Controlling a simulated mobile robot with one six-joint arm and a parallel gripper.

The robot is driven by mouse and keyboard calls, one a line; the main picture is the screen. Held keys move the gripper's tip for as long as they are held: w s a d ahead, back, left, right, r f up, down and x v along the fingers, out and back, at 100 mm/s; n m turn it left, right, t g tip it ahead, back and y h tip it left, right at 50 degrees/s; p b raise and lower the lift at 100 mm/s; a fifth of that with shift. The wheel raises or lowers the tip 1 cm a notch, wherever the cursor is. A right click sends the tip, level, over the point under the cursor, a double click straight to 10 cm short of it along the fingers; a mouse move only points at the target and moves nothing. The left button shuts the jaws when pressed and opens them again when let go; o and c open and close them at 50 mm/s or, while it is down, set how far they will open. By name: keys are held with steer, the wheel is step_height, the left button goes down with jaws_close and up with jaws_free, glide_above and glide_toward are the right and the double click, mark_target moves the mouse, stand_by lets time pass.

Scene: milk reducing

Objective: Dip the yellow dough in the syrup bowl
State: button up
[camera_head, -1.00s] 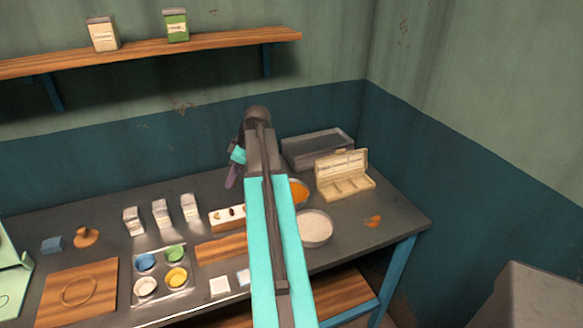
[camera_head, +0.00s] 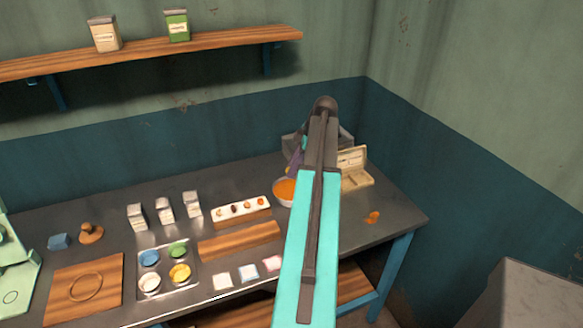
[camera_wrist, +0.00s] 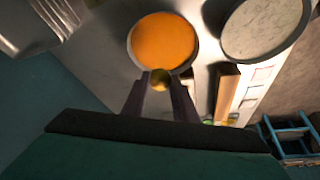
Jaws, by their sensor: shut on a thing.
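The syrup bowl (camera_head: 285,191) is a pale bowl of orange liquid on the table, left of my arm in the head view. In the wrist view the syrup bowl (camera_wrist: 162,42) lies just beyond my fingertips. My gripper (camera_wrist: 161,82) is shut on the yellow dough (camera_wrist: 161,80), a small dark-yellow ball between the finger ends. I cannot tell whether the dough touches the syrup.
A white bowl (camera_wrist: 265,28) stands beside the syrup bowl. A white rack (camera_head: 230,208) with small balls, a wooden board (camera_head: 238,241) and a colour tray (camera_head: 193,281) lie to the left. An open beige box (camera_head: 355,180) and a grey bin (camera_head: 346,139) stand behind my arm.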

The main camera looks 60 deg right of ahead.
steer(key=shift+f, duration=0.2)
steer(key=shift+f+b, duration=2.65)
steer(key=shift+f, duration=2.3)
steer(key=shift+f, duration=0.35)
steer(key=shift+r, duration=0.15)
stand_by(0.5)
steer(key=shift+r+p, duration=1.45)
steer(key=shift+r, duration=2.25)
